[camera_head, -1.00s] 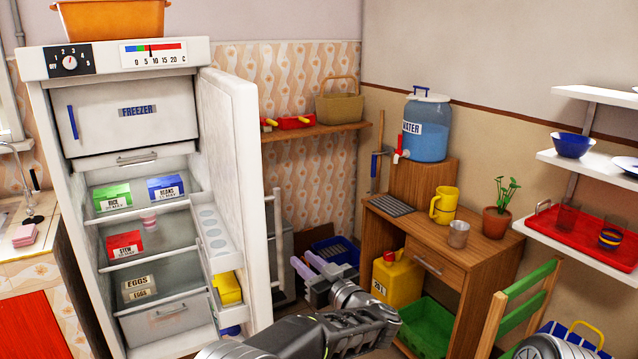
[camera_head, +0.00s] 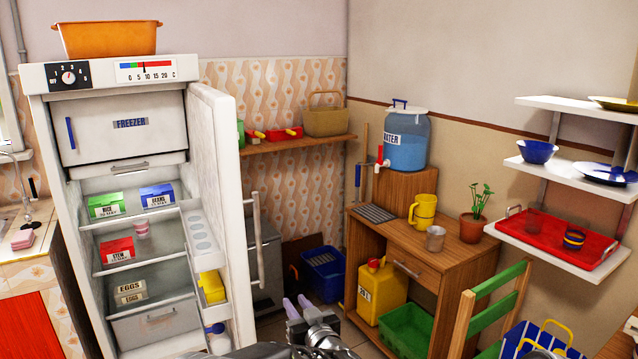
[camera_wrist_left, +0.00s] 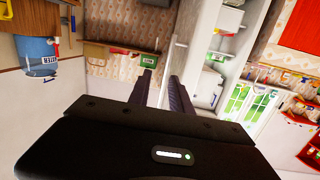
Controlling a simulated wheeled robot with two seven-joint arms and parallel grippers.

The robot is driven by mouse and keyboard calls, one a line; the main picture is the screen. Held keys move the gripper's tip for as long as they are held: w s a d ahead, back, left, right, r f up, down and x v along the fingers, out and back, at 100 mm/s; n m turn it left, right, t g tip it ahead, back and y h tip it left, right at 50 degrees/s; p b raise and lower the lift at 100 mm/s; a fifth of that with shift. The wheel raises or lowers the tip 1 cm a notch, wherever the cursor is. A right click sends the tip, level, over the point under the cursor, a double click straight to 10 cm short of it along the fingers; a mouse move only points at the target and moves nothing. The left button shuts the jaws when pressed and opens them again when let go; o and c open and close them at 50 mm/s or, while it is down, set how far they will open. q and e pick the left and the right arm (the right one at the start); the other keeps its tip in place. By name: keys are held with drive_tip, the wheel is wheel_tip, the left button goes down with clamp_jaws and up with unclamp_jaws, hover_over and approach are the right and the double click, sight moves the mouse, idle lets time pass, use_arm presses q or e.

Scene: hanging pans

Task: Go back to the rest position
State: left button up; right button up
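My left gripper (camera_head: 299,308) is low in the middle of the head view, in front of the floor between the open fridge and the wooden desk. Its two pale fingers point up and away. In the left wrist view, the left gripper (camera_wrist_left: 162,82) shows two dark fingers standing apart with nothing between them. It is open and empty. Much of my left forearm is cut off by the bottom edge of the head view. My right gripper does not show in either view.
The fridge (camera_head: 118,160) stands at left, its door (camera_head: 220,150) wide open. The wooden desk (camera_head: 425,262) holds a yellow jug (camera_head: 423,211) and a potted plant (camera_head: 473,227). A green chair (camera_head: 490,300) is close at right, below wall shelves (camera_head: 570,180). Little floor shows.

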use_arm(q)
drive_tip(key=s+a+f+m+g+h, duration=0.1)
drive_tip(key=s+f+g+h, duration=0.15)
drive_tip(key=s+f, duration=0.45)
drive_tip(key=s+a+f+m+g+h, duration=0.1)
drive_tip(key=s+f+h, duration=0.2)
drive_tip(key=f, duration=0.7)
drive_tip(key=s+a+f+m+g+h, duration=0.1)
drive_tip(key=s+f+g+h, duration=0.1)
drive_tip(key=s+f, duration=0.5)
drive_tip(key=s+f+g+h, duration=0.2)
drive_tip(key=s+f+g, duration=0.2)
drive_tip(key=s, duration=1.1)
drive_tip(key=s+d+f+g+h, duration=0.1)
drive_tip(key=s+f+g, duration=0.4)
drive_tip(key=s, duration=1)
drive_tip(key=shift+h, duration=0.45)
